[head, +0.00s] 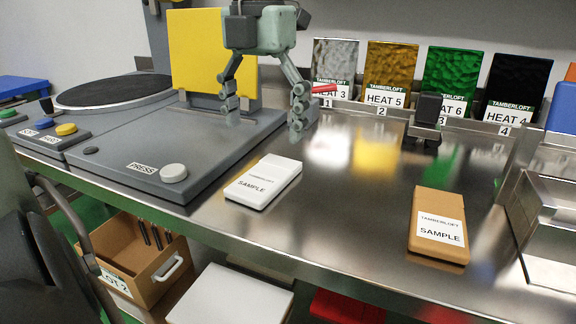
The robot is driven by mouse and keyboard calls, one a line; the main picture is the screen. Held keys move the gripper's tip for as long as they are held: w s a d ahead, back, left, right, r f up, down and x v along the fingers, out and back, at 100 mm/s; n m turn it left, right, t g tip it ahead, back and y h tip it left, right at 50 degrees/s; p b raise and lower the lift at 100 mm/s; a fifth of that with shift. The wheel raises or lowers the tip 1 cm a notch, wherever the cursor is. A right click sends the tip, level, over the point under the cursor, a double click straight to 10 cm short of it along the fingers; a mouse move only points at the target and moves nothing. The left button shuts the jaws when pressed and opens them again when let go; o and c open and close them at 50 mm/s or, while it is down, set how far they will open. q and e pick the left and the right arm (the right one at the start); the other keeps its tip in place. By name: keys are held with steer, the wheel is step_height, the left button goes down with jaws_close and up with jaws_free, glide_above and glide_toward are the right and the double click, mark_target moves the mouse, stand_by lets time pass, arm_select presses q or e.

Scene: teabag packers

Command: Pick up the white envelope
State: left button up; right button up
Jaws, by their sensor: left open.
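The white envelope (264,182), labelled "TAMBERLOFT SAMPLE", lies flat on the steel bench near its front edge, just right of the grey press base. My left gripper (264,108) is open and empty, with its two fingers apart and pointing down. It is behind the envelope in the picture, in front of the yellow panel, and does not touch it. Its height above the bench is hard to tell. My right gripper does not show.
A brown envelope (438,228) lies to the right. The press base (215,150) with a white button (174,173) and yellow panel (200,50) is at left. Several coloured packets line the back. A small black device (428,107) stands before them. Bench between the envelopes is clear.

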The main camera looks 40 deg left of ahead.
mark_target(267, 173)
arm_select(q)
steer(key=f, duration=0.7)
steer(key=shift+w+f, duration=0.2)
steer(key=shift+w, duration=0.05)
steer(key=c, duration=1)
steer(key=shift+r, duration=0.1)
